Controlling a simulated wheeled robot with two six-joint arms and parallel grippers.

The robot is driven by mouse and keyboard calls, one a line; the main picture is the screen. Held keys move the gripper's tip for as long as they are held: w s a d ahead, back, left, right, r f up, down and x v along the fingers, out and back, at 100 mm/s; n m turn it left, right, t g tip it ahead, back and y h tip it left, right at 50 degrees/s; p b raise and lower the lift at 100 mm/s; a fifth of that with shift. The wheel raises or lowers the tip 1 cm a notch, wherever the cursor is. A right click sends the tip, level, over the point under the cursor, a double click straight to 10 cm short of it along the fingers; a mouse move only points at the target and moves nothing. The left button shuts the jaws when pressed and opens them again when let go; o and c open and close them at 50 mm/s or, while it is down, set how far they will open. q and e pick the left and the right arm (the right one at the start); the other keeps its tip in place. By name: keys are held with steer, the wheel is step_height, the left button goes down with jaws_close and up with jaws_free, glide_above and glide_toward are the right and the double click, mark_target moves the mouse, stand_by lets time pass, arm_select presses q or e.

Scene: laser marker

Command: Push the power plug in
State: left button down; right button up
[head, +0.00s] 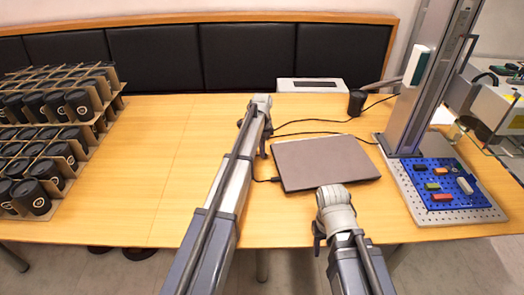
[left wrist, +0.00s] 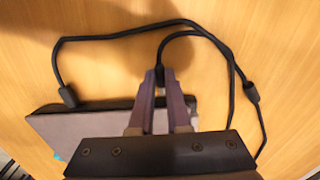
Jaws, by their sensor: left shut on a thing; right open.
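My left gripper (head: 258,108) is over the table behind the left part of the laptop. In the left wrist view its fingers (left wrist: 160,76) are shut on a small black plug (left wrist: 160,68) with a black cable. The fingers hide part of the plug. A closed grey laptop (head: 325,160) lies on the table; its edge also shows in the left wrist view (left wrist: 75,127). A second black cable end (left wrist: 69,95) lies by that edge; I cannot tell whether it is plugged in. My right gripper (head: 335,198) is at the laptop's front edge, open.
Black cables (head: 315,121) run behind the laptop to a black cylindrical object (head: 357,102). A white box (head: 310,85) stands at the back. The laser marker's column (head: 425,85) and blue plate (head: 440,170) are right. Cup racks (head: 50,130) stand left. The left-centre table is clear.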

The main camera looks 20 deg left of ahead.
arm_select(q)
steer(key=shift+w+d, duration=0.3)
steer(key=shift+d, duration=0.3)
steer(key=shift+w+d, duration=0.3)
steer(key=shift+d, duration=0.3)
steer(key=c, duration=0.9)
jaws_free()
steer(key=shift+o, duration=0.2)
steer(key=shift+r, duration=0.1)
step_height(320, 180, up, 8)
steer(key=p, duration=0.7)
steer(key=shift+f+p, duration=0.2)
steer(key=shift+p, duration=0.2)
